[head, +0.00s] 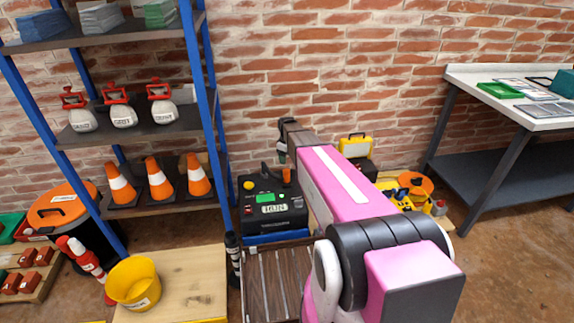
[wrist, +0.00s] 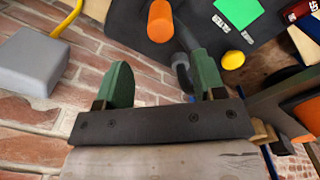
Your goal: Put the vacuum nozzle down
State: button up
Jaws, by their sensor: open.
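My gripper (wrist: 161,62) is open, its two green fingers spread apart with brick wall showing between them. In the head view, my gripper (head: 283,157) hangs near the wall, above and behind a black test unit (head: 284,222) with a lit green display. An orange cylinder (wrist: 160,20) with a dark shaft beside it shows beyond the fingers; it also shows at the unit in the head view (head: 287,176). A dark curved piece (wrist: 182,75) lies near the right finger; I cannot tell whether it touches. I cannot tell for certain which part is the vacuum nozzle.
A blue-framed shelf (head: 120,130) with cones and white jugs stands at left. A yellow bucket (head: 134,283) sits on a wooden top (head: 190,285). A yellow case (head: 355,146) is behind my arm. A workbench (head: 520,120) stands at right, with open floor before it.

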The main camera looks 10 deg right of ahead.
jog(key=shift+r, duration=0.35)
jog(key=s+r+m, duration=0.2)
jog(key=s+m, duration=0.2)
jog(key=s, duration=1)
jog(key=s+r+m, duration=0.3)
jog(key=s+m, duration=0.2)
jog(key=s, duration=0.9)
jog(key=shift+r, duration=0.3)
jog(key=shift+o, duration=0.5)
jog(key=shift+w+a, duration=0.1)
jog(key=m, duration=1.6)
send_near(286, 174)
jog(key=shift+w+d+f, duration=0.4)
jog(key=shift+w+f, duration=0.1)
jog(key=shift+w, duration=0.25)
notch_tip(286, 174, down, 11)
jog(key=shift+w+a+r, duration=0.1)
jog(key=shift+w+a, duration=0.05)
jog(key=c, duration=1.2)
jog(key=shift+o, duration=0.2)
